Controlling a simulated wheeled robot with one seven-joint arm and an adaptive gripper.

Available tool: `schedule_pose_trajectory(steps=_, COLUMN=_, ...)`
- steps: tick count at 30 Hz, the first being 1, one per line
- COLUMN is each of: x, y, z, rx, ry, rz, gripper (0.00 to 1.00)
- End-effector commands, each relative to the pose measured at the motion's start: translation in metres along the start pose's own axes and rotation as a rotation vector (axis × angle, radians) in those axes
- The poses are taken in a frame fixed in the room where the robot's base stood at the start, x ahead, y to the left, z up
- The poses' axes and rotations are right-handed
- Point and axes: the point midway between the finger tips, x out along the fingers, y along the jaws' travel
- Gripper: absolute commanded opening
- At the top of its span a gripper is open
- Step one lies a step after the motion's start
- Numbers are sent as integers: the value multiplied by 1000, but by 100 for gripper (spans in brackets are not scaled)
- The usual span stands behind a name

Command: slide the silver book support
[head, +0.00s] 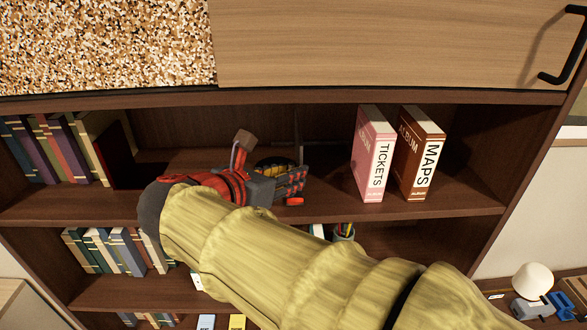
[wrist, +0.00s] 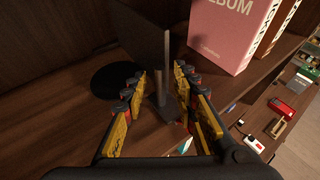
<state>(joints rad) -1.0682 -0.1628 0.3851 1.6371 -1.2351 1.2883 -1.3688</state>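The silver book support (wrist: 164,90) appears in the wrist view as a thin upright metal piece on the wooden shelf, looking dark grey in the shade. In the head view a thin upright edge that may be it (head: 299,130) shows behind my gripper (head: 290,182). In the wrist view my gripper (wrist: 160,84) is open, with one finger on each side of the support's upright. The right finger is closer to it; I cannot tell whether it touches. The support's lower part is partly hidden between the fingers.
A pink TICKETS album (head: 373,153) and a brown MAPS album (head: 418,155) stand right of my gripper. A dark round object (wrist: 117,80) lies left of the support. A row of books (head: 60,148) stands at the shelf's left end. A cabinet panel (head: 390,45) is above.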

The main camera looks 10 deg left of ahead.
Motion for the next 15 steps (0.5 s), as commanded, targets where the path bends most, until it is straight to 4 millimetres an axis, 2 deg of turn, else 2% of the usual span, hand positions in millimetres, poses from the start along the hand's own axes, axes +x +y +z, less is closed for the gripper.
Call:
schedule_pose_trajectory(steps=6, x=19, y=0, z=0, rx=-1, ry=0, rz=-1, gripper=29)
schedule_pose_trajectory(steps=15, x=21, y=0, z=0, rx=-1, ry=0, rz=0, gripper=29)
